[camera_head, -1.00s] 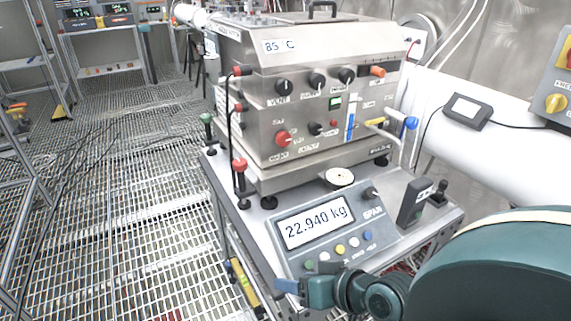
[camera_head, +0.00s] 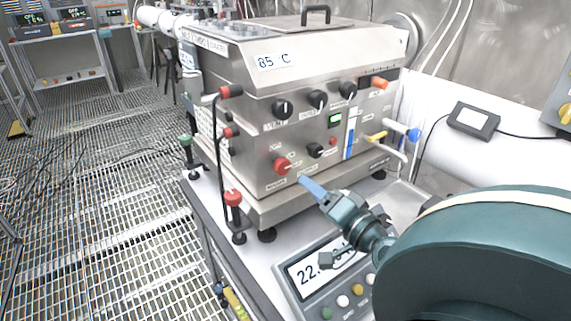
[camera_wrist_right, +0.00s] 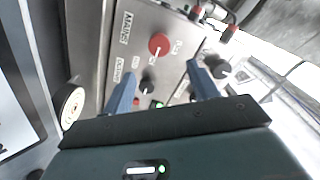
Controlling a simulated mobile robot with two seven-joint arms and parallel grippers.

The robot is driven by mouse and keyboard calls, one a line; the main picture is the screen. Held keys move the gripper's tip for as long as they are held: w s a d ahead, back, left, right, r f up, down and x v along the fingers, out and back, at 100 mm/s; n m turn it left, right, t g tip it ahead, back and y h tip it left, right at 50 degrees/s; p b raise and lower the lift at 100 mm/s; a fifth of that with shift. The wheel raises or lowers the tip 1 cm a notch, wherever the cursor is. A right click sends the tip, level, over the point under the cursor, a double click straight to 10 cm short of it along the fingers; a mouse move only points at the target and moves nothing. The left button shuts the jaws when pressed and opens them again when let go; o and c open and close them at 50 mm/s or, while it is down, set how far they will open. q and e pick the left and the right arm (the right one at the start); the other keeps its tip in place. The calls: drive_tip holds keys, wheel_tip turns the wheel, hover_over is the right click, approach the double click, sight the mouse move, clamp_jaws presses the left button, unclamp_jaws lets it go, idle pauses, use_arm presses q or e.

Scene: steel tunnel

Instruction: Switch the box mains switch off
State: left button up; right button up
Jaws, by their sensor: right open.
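The steel box (camera_head: 300,120) stands on the bench with several knobs on its front. The mains switch is the red round knob (camera_head: 281,164) at the lower left of that front; it also shows in the right wrist view (camera_wrist_right: 158,43), beside the label MAINS. My right gripper (camera_head: 312,187) is in front of the box, just right of and below the red knob. In the right wrist view its two blue fingers (camera_wrist_right: 161,68) are apart and empty, with the red knob ahead of and between them, untouched. My left gripper is not in view.
A scale display (camera_head: 325,270) lies below my right gripper, partly hidden by it. A white pipe (camera_head: 465,160) runs behind.

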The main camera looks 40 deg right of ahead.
sight(285, 168)
drive_tip(key=w, duration=0.3)
drive_tip(key=w+p, duration=0.1)
drive_tip(key=w, duration=0.2)
drive_tip(key=w+d+p, duration=0.1)
drive_tip(key=w, duration=0.2)
drive_tip(key=shift+w, duration=0.6)
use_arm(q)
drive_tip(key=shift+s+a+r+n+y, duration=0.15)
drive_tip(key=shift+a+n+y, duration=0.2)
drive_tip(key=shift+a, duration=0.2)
use_arm(e)
drive_tip(key=c, duration=1)
